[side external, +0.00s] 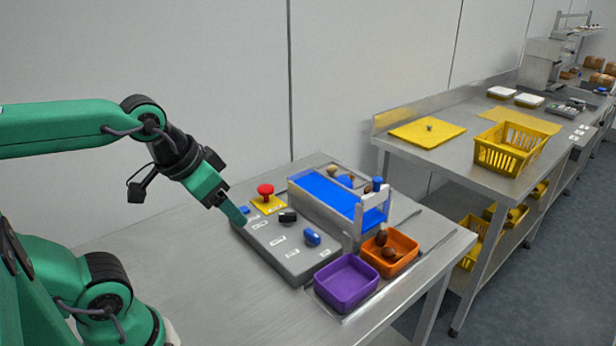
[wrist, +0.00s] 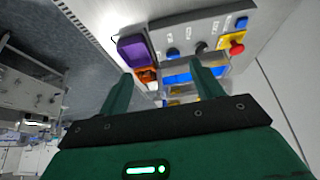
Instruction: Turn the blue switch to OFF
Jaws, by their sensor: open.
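A grey control panel (side external: 268,246) lies on the steel table. A blue knob (side external: 311,236) stands near its front right end, and a smaller blue part (side external: 244,210) sits at its far left by my gripper. In the wrist view a blue knob (wrist: 172,53) and another blue part (wrist: 241,22) show. I cannot tell which is labelled as the switch, and the labels are too small to read. My gripper (side external: 242,221) is over the panel's left edge, left of the blue knob. Its two fingers show apart and empty in the wrist view (wrist: 164,76).
A black knob (side external: 287,216) and a red button (side external: 265,189) on a yellow base share the panel. Behind is a blue-belt conveyor (side external: 325,192). A purple tray (side external: 345,284) and an orange tray (side external: 403,245) with dates stand at the right. The table's left part is clear.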

